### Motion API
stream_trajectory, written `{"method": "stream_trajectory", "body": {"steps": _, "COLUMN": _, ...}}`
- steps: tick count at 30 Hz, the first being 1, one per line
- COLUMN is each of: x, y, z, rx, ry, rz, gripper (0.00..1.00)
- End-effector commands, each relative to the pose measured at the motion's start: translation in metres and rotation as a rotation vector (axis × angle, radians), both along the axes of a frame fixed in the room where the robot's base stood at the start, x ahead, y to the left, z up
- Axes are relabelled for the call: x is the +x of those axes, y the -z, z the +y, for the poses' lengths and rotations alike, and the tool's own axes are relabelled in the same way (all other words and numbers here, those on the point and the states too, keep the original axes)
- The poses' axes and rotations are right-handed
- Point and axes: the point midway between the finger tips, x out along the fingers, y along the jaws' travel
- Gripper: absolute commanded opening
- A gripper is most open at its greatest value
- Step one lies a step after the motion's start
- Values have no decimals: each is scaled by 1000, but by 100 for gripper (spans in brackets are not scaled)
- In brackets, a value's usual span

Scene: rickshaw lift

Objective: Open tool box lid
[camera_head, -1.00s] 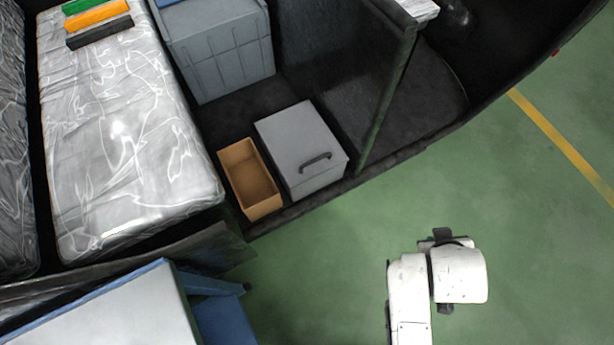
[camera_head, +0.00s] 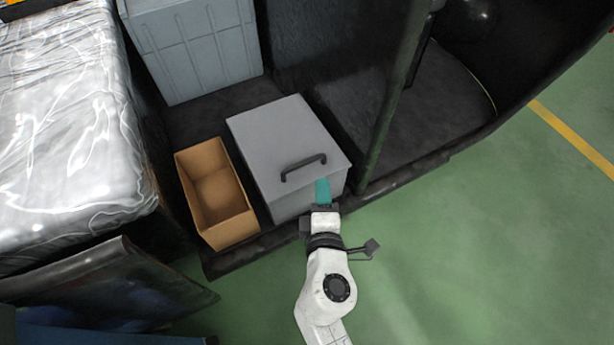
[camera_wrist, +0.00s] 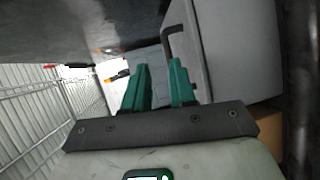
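The grey tool box (camera_head: 275,140) stands on the dark vehicle floor with its lid shut. A black bar handle (camera_head: 303,166) sits near the front edge of the lid. My gripper (camera_head: 322,190) is at the front right of the box, just below and right of the handle, with one teal finger showing. In the wrist view the two green fingers of my gripper (camera_wrist: 160,80) are apart with nothing between them. The handle (camera_wrist: 178,42) shows beyond the fingertips, on the box (camera_wrist: 240,50) at the upper right. Whether a finger touches the box is unclear.
An open brown carton (camera_head: 215,190) stands left of the tool box. A large grey crate (camera_head: 195,50) is behind it. A dark green post (camera_head: 385,110) rises close on the right. A plastic-wrapped mattress (camera_head: 70,130) lies at left. Green floor (camera_head: 450,270) is free at the lower right.

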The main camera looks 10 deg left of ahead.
Motion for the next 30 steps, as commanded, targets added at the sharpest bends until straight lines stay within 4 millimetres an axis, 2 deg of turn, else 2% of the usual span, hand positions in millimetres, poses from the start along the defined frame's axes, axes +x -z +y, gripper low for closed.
{"method": "stream_trajectory", "body": {"steps": 1, "x": -1, "y": 13, "z": 10, "rx": -22, "ry": -31, "rz": -12, "gripper": 25}}
{"method": "stream_trajectory", "body": {"steps": 6, "x": -1, "y": 18, "z": 27, "rx": -59, "ry": -88, "rz": -35, "gripper": 25}}
{"method": "stream_trajectory", "body": {"steps": 10, "x": 8, "y": 19, "z": 30, "rx": -63, "ry": -93, "rz": -39, "gripper": 25}}
{"method": "stream_trajectory", "body": {"steps": 24, "x": 76, "y": 33, "z": 43, "rx": -62, "ry": -91, "rz": -38, "gripper": 25}}
{"method": "stream_trajectory", "body": {"steps": 30, "x": 95, "y": 36, "z": 47, "rx": -61, "ry": -90, "rz": -37, "gripper": 25}}
